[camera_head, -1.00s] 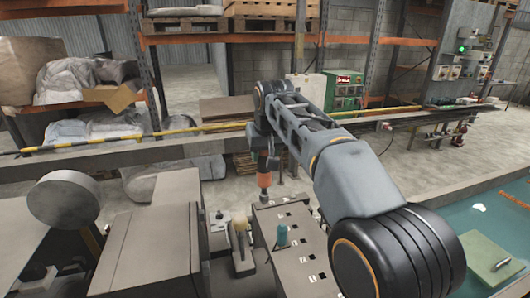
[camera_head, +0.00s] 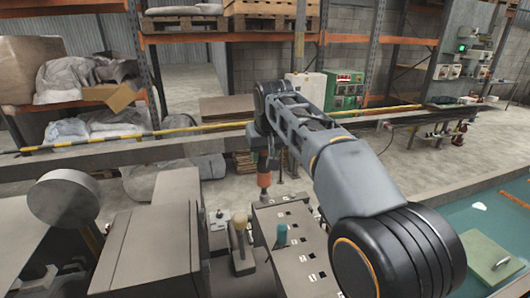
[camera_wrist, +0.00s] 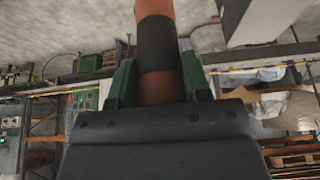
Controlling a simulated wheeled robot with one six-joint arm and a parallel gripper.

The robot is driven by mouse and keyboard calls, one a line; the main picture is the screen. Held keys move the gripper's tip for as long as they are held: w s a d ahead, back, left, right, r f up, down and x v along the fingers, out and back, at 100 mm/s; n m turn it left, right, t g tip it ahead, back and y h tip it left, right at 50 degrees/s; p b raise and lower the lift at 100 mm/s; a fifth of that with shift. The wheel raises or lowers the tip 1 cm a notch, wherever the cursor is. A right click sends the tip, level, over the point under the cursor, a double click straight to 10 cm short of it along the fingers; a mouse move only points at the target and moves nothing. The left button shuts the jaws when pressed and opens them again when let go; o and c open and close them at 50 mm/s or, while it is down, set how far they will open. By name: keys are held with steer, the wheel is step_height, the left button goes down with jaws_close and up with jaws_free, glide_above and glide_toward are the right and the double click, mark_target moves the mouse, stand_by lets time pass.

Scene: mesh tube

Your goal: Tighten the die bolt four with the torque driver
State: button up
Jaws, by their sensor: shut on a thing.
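My gripper (camera_wrist: 160,85) is shut on the torque driver (camera_wrist: 156,40), which has an orange and black body, in the wrist view. In the head view the orange part of the torque driver (camera_head: 264,180) points down at the far end of the grey die block (camera_head: 295,250). My arm hides most of my gripper there. The block's top has several small dark slots or bolt places, too small to tell apart. I cannot tell whether the driver's tip touches a bolt. A teal cylinder (camera_head: 282,234) stands on the block's near left part.
A lever with a tan knob (camera_head: 239,222) stands just left of the block. Grey machine housings (camera_head: 155,240) fill the left. A teal surface with a pale green plate (camera_head: 488,258) lies at right. A yellow-black bar (camera_head: 195,128) runs behind.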

steer(key=shift+f+b, duration=0.3)
steer(key=shift+f, duration=0.1)
stand_by(0.3)
steer(key=shift+s+f+p, duration=0.1)
steer(key=shift+f+p, duration=0.35)
steer(key=shift+p, duration=0.05)
stand_by(1.5)
steer(key=shift+r, duration=0.75)
steer(key=shift+r+p, duration=0.3)
steer(key=shift+r, duration=2.2)
